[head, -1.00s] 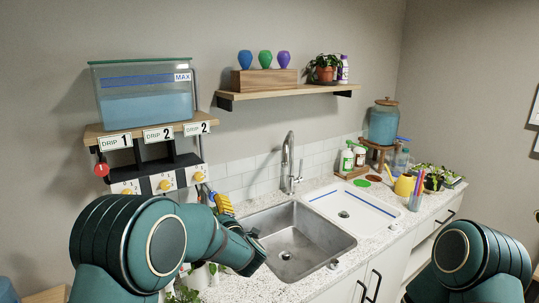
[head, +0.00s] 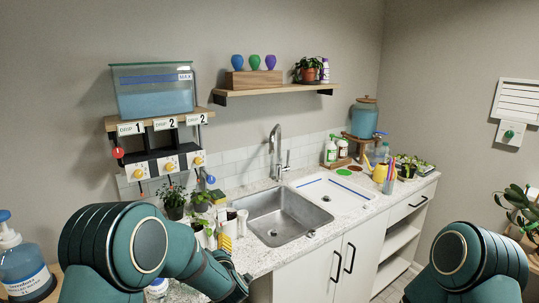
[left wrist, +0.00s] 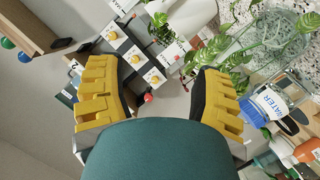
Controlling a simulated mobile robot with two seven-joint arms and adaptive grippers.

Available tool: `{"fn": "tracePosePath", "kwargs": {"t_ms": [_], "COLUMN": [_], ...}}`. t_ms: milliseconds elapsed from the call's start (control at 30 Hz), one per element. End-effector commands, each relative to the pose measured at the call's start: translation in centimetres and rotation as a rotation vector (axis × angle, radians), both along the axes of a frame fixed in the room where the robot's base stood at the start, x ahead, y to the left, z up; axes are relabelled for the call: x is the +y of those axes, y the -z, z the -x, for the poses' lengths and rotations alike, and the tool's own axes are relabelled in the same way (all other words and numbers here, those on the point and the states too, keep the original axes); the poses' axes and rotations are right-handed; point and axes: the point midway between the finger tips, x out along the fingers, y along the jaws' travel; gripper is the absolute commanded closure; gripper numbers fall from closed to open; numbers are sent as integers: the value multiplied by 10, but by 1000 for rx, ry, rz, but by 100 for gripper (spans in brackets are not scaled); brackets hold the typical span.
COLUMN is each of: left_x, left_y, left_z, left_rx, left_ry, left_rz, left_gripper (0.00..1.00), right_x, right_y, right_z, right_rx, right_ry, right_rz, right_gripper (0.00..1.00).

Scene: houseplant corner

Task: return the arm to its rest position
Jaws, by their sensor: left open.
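My left arm comes in at the lower left of the head view, bent, with its forearm low in front of the counter (head: 352,218). Yellow finger pads of my left gripper (head: 228,226) show just above the forearm, left of the sink. In the left wrist view the left gripper (left wrist: 157,80) has its two yellow fingers wide apart, with nothing held between them. My own teal arm part fills the bottom middle there. Of my right arm only a teal rounded part shows at the lower right of the head view; its gripper is out of view.
A steel sink (head: 288,220) lies right of the left gripper. Potted plants (head: 173,201) stand left of it, below the drip shelf with a water tank (head: 153,92). A pump bottle (head: 22,262) stands at the far left. The floor at right is partly clear.

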Motion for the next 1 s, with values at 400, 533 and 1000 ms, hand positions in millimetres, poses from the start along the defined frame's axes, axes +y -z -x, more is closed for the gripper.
{"fn": "tracePosePath", "kwargs": {"t_ms": [400,533,1000], "left_x": [-32,-46,-60], "left_y": [204,227,236], "left_z": [186,255,328], "left_rx": [775,942,1090], "left_ry": [607,795,1003], "left_rz": [-2,30,69], "left_gripper": [34,34,34], "right_x": [0,0,0], "right_y": [0,0,0], "right_z": [0,0,0], "right_rx": [0,0,0], "right_ry": [-1,-1,-1], "right_rz": [0,0,0], "right_gripper": [53,53,53]}}
